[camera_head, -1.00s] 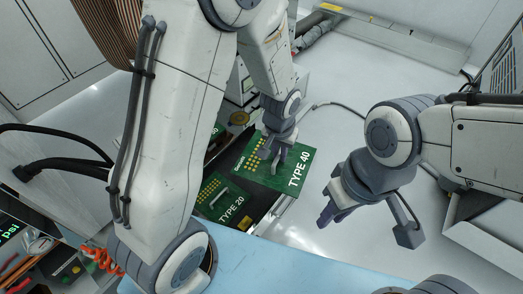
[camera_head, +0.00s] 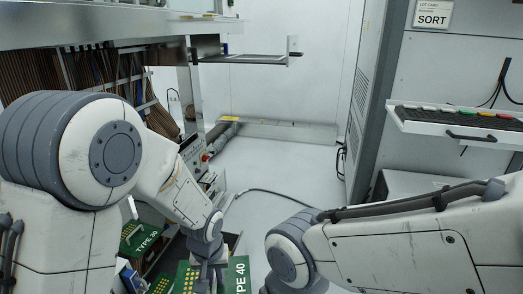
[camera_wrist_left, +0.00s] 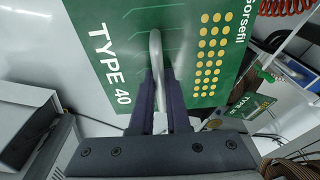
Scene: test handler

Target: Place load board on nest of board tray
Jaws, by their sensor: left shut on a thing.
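The load board (camera_head: 238,270) is a green board marked TYPE 40, low in the head view. It fills much of the left wrist view (camera_wrist_left: 195,50), with rows of gold contacts and a pale bar handle. My left gripper (camera_wrist_left: 158,76) is shut on that handle; in the head view (camera_head: 210,274) it is partly cut off by the bottom edge. A flat dark-framed tray (camera_head: 245,59) juts out from the machine at the upper middle; I cannot make out a nest on it. My right arm crosses the lower right, its gripper out of frame.
A green TYPE 30 board (camera_head: 138,240) lies left of the left gripper. A shelf tray (camera_head: 455,127) with coloured items is under the SORT sign (camera_head: 434,15). A tall grey cabinet (camera_head: 375,90) stands at centre right. A cable (camera_head: 270,193) crosses the open pale floor.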

